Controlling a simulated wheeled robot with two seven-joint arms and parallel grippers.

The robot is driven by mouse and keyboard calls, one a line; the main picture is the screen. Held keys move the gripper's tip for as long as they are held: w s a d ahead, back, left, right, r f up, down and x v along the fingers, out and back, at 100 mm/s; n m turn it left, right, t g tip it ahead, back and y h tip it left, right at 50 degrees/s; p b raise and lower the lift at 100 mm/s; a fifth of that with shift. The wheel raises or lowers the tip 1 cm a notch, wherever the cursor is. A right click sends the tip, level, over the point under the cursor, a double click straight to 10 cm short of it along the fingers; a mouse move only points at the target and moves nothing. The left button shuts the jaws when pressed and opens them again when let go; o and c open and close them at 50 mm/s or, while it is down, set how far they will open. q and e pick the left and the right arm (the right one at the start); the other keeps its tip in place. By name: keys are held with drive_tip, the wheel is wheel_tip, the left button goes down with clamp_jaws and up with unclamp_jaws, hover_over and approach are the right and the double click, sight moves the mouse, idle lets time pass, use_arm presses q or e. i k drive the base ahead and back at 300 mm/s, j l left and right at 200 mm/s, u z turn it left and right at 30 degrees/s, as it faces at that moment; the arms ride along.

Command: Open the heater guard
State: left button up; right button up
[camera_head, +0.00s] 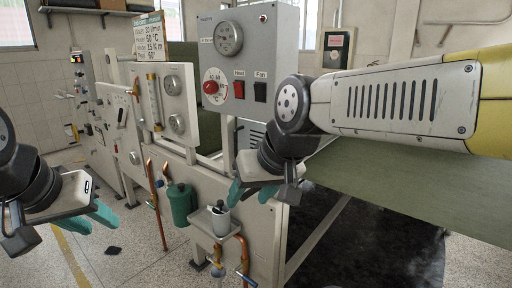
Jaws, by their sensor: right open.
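A grey control box (268,55) stands upright at the centre, with a round gauge, a red knob (211,87) and switches labelled Heat and Fan. I cannot make out for sure which part is the heater guard. A slotted vent below the box is partly hidden by my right arm. My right gripper (250,192), with teal fingertips pointing down, is open and empty in front of the white machine frame, below the box. My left gripper (92,220) is at the far left over the floor, its teal fingertips apart and holding nothing, away from the machine.
A green canister (180,204) and a small metal cup (220,218) sit on the machine's front, with copper pipes beside them. A wide green sheet (400,185) stretches to the right under my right arm.

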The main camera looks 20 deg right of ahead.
sight(250, 132)
drive_tip(key=z, duration=0.7)
drive_tip(key=i+j+u, duration=0.1)
drive_tip(key=u, duration=0.25)
drive_tip(key=i+j+u, duration=0.15)
drive_tip(key=u, duration=0.2)
drive_tip(key=i+j+u, duration=0.1)
drive_tip(key=u, duration=0.25)
drive_tip(key=i+l, duration=0.05)
